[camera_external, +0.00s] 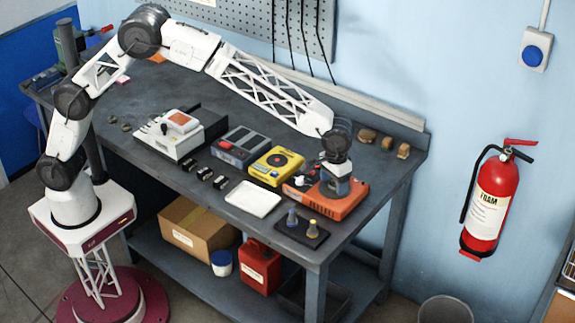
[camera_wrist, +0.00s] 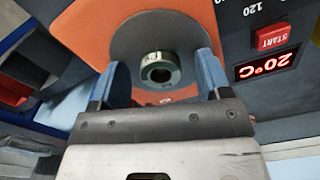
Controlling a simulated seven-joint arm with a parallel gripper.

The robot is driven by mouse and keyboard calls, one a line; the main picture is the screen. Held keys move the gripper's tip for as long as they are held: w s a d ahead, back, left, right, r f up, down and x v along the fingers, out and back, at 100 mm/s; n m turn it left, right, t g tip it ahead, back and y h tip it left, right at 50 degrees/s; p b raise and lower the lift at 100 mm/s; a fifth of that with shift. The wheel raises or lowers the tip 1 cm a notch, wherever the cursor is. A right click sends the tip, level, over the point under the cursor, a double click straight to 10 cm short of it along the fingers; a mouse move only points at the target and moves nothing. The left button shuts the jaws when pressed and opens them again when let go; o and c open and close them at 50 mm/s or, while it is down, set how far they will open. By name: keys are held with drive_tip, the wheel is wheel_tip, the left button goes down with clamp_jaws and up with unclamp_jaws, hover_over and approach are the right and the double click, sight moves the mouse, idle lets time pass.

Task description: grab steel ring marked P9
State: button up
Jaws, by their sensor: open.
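A small steel ring (camera_wrist: 158,72) with a dark central hole sits on a round grey plate (camera_wrist: 125,38) of an orange device in the wrist view. I cannot read a P9 marking on it. My gripper (camera_wrist: 161,62) is open, with one blue finger on each side of the ring and gaps between. In the external view my gripper (camera_external: 335,184) points down over the orange device (camera_external: 348,208) at the right end of the bench. The ring is hidden there by the gripper.
The device's panel has a red START button (camera_wrist: 272,37) and a display (camera_wrist: 264,67) reading 20°C. A yellow device (camera_external: 277,166) stands just left of the orange one. A white tray (camera_external: 253,199) and a dark mat (camera_external: 287,236) with small knobbed pieces lie in front.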

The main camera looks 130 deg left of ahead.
sight(334, 186)
idle(0.3)
drive_tip(key=c, duration=1.1)
drive_tip(key=shift+r, duration=0.2)
drive_tip(key=shift+r, duration=1.45)
drive_tip(key=shift+s+d+r, duration=0.15)
drive_tip(key=shift+s+r, duration=0.05)
drive_tip(key=shift+s, duration=0.1)
drive_tip(key=s+d, duration=0.2)
drive_tip(key=s, duration=0.2)
drive_tip(key=s+d+r, duration=0.1)
drive_tip(key=s+d, duration=0.2)
drive_tip(key=s, duration=0.2)
drive_tip(key=s+d, duration=0.2)
drive_tip(key=s, duration=0.2)
drive_tip(key=shift+s+d+r, duration=0.15)
drive_tip(key=shift+d+r, duration=0.05)
drive_tip(key=shift+d, duration=0.05)
